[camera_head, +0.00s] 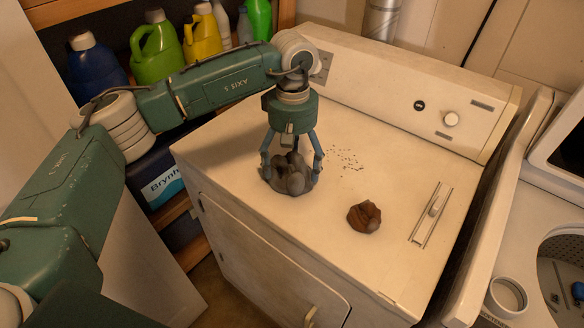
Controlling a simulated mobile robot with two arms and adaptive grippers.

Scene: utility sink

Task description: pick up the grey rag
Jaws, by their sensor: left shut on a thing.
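The grey rag (291,180) is a crumpled, dark grey heap on the white top of the dryer-like machine (240,140). My left gripper (291,168) points down over the rag, with a finger on each side of it, and is shut on it. The rag's base appears to be at the machine top; I cannot tell whether it is lifted. Part of the rag is hidden behind the fingers. My right gripper is not in view.
A crumpled brown cloth-like lump (365,216) lies right of the rag. Dark specks (346,159) are scattered behind it. A slim metal-framed item (431,215) lies farther right. Bottles (155,48) stand on a shelf at the back left. The machine's control panel (430,100) rises behind.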

